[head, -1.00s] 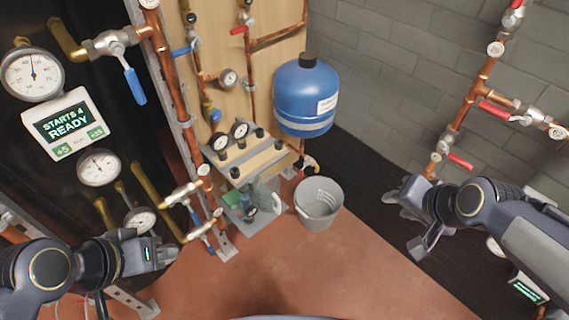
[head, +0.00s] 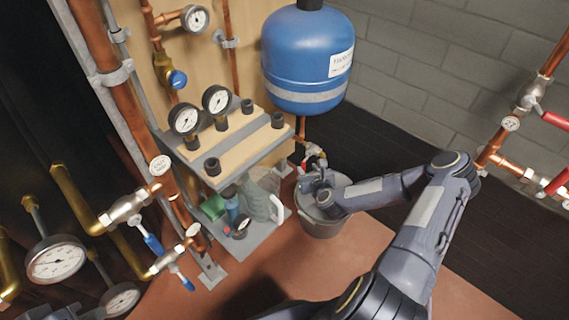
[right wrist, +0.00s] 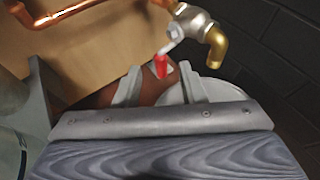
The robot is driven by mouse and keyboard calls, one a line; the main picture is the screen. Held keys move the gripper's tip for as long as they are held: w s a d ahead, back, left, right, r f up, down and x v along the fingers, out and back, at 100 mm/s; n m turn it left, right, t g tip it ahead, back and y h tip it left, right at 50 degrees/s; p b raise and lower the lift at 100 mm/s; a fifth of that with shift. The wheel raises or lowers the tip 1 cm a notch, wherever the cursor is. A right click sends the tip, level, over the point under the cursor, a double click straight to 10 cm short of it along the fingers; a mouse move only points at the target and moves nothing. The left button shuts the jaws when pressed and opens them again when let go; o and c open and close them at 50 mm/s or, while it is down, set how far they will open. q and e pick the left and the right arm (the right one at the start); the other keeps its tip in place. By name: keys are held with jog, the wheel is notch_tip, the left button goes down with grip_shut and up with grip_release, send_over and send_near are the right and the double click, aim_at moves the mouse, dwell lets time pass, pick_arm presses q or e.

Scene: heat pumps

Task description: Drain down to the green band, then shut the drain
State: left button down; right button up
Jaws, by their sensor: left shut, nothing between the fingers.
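The drain valve (head: 314,152) has a red lever and brass outlet below the blue vessel (head: 306,60). The right wrist view shows its silver body (right wrist: 196,24), red lever tip (right wrist: 161,66) and brass spout (right wrist: 216,46). My right gripper (head: 312,180) is just below the valve, over the grey bucket (head: 322,228). Its fingers (right wrist: 157,80) are apart, with the lever tip just beyond the gap; contact is unclear. Two dial gauges (head: 186,119) (head: 216,99) stand on the shelf; no green band is readable. My left gripper (head: 88,312) barely shows at the bottom left edge, shut.
Copper pipes and blue-handled valves (head: 153,244) stand left. Red-handled valves (head: 556,121) are at right. The red floor in front is open.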

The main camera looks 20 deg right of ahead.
aim_at(304, 164)
jog(key=shift+w+d+f+m, duration=0.1)
jog(key=shift+w+f+m, duration=0.2)
jog(key=shift+f, duration=0.05)
jog(key=b+x, duration=0.2)
jog(key=x, duration=0.5)
jog(key=shift+w, duration=0.15)
grip_shut()
jog(key=shift+r, duration=0.1)
